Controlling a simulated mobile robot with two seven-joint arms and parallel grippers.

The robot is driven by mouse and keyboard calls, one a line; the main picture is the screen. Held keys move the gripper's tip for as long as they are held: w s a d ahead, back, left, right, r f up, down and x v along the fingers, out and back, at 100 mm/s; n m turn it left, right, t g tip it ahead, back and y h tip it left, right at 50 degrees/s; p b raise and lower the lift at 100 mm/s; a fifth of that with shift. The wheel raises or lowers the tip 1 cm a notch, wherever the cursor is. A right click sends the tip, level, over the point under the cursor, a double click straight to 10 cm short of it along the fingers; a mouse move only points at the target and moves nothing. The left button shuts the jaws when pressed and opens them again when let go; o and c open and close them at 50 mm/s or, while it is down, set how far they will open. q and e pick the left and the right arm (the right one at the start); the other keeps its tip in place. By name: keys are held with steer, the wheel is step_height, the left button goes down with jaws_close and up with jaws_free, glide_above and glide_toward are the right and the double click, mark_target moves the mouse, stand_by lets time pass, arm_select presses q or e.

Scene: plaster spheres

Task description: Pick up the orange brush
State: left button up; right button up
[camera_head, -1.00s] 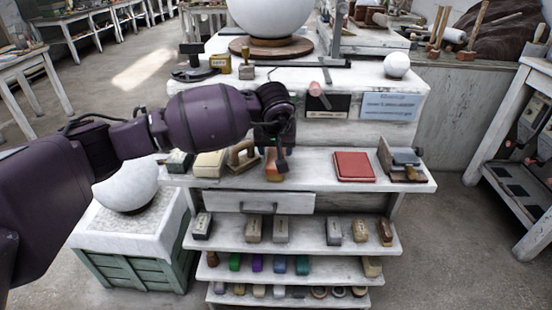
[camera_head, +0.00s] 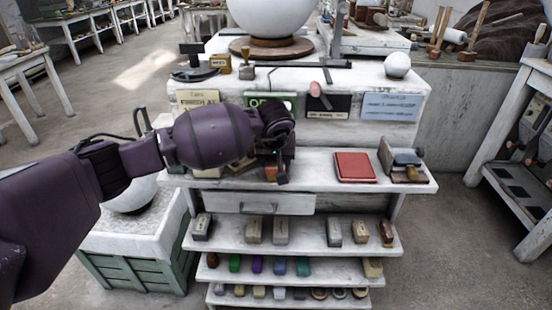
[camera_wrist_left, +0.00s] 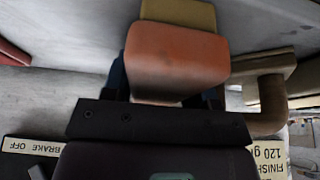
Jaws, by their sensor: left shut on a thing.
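The orange brush (camera_wrist_left: 178,58) is between the fingers of my left gripper (camera_wrist_left: 166,92) in the left wrist view, with a finger at each side. The gripper is shut on it. In the head view, a small part of the orange brush (camera_head: 271,173) shows beside my left gripper (camera_head: 278,172), low over the upper shelf (camera_head: 312,172). The hand and arm hide most of it. I cannot tell whether the brush touches the shelf. My right gripper is not in view.
A wooden-handled float (camera_wrist_left: 270,88) is close beside the brush in the wrist view. A red book (camera_head: 354,167) and a grey tool (camera_head: 402,164) lie to the right on the shelf. The shelf between the gripper and the book is clear.

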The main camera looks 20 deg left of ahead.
arm_select(q)
steer(key=shift+r, duration=0.1)
steer(key=v, duration=0.2)
steer(key=w+v, duration=0.1)
steer(key=v, duration=0.4)
steer(key=shift+w+a+r, duration=0.15)
steer(key=shift+w+r, duration=0.1)
steer(key=shift+r, duration=0.05)
steer(key=s+d, duration=0.2)
steer(key=s, duration=0.7)
steer(key=s+d+p, duration=0.1)
steer(key=s+d, duration=0.2)
steer(key=s, duration=0.6)
steer(key=shift+f, duration=0.1)
